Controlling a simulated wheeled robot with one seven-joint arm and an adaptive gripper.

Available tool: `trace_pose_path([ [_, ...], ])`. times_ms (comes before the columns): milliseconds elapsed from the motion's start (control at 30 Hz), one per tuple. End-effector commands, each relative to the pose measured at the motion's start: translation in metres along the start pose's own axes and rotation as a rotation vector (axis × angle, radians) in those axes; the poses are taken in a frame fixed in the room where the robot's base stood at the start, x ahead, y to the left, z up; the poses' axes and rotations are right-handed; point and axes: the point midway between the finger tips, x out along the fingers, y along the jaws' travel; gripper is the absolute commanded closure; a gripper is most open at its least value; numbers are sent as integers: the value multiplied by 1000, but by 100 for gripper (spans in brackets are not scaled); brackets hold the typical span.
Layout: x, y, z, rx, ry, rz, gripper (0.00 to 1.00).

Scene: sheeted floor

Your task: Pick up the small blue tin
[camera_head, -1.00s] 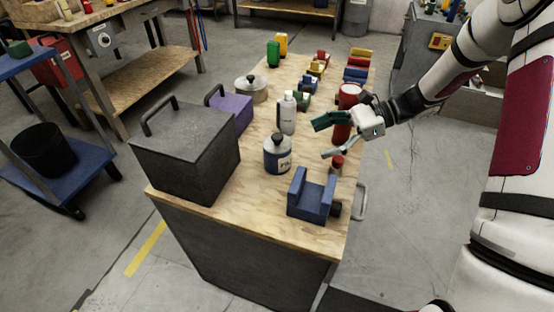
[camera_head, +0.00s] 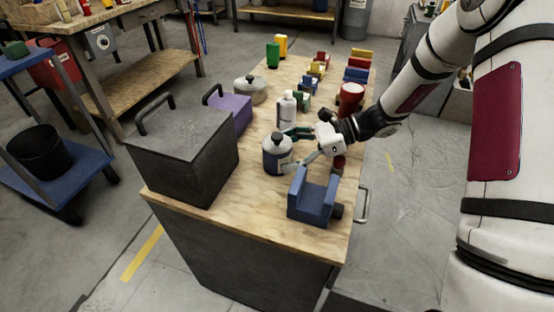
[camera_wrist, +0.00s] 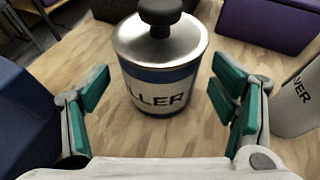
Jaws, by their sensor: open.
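The small blue tin (camera_head: 274,160) stands upright on the wooden bench top (camera_head: 255,205). It has a silver lid, a black knob and a blue-and-white label ending in "LLER". My gripper (camera_head: 293,152) is open just to its right, with green-padded fingers pointing at it. In the wrist view the tin (camera_wrist: 155,70) stands straight ahead, between and slightly beyond the open fingertips. I see a gap on both sides, and nothing is held. The tin's base shows on the wood.
A blue V-shaped block (camera_head: 314,200) stands in front, near my lower finger. A white bottle (camera_head: 287,108) stands behind the tin, close to the upper finger. A dark metal box (camera_head: 185,155) and a purple box (camera_head: 236,112) are to the left. A red can (camera_head: 350,98) is behind my gripper.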

Motion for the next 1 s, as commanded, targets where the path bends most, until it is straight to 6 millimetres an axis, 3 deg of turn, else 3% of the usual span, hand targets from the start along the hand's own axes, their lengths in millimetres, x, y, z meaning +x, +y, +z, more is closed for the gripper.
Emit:
trace_pose_path([
  [133,20,0,-1,0,0,2,21],
  [367,23,0,0,0,0,0,21],
  [467,23,0,0,0,0,0,39],
  [667,23,0,0,0,0,0,85],
  [1000,20,0,8,-3,0,-1,86],
])
